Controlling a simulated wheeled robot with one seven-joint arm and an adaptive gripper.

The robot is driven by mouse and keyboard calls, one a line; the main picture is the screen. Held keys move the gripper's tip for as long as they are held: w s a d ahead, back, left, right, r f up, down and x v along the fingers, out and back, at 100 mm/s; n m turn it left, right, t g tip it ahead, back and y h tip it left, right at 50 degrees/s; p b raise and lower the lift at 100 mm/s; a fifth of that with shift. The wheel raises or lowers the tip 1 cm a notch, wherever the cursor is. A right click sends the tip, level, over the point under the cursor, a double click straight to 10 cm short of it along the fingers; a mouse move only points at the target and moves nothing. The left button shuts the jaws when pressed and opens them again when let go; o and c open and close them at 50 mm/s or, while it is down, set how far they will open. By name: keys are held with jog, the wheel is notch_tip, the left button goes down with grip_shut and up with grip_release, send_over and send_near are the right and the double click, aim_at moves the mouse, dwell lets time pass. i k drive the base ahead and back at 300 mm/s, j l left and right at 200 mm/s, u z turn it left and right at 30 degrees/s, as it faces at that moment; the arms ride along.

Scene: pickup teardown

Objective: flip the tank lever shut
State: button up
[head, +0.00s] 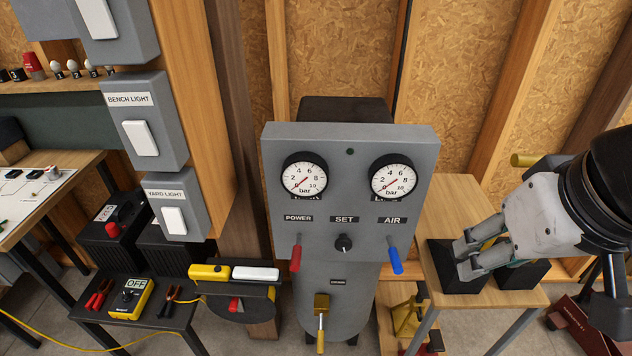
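A grey tank stands in the middle under a grey panel (345,215). Low on its front is a brass valve (321,302) with a thin lever (321,328) hanging straight down; a small dark label (338,282) above it is too small to read. The panel has a red POWER lever (296,256) and a blue AIR lever (395,259), both pointing down, with a black SET knob (344,243) between them. My gripper (463,259) is at the right over a wooden table, its fingers apart and pointing left. It is empty and well away from the tank valve.
Two gauges (305,175) sit on the panel, needles low. The wooden table (450,205) holds black boxes near my gripper. A dark shelf at left of the tank carries a yellow and a white item (255,274). A low table (85,305) at left holds a yellow meter (131,299).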

aim_at(321, 332)
jog(key=u, duration=0.5)
jog(key=i+j, duration=0.1)
jog(key=i, duration=0.2)
jog(key=k+j+u, duration=0.1)
jog(key=k+j, duration=0.15)
jog(key=k+j+u, duration=0.15)
jog(key=j, duration=0.35)
jog(key=k+j+u, duration=0.1)
jog(key=k+j, duration=0.2)
jog(key=k+j+u, duration=0.15)
jog(key=j, duration=0.35)
jog(key=k, duration=0.05)
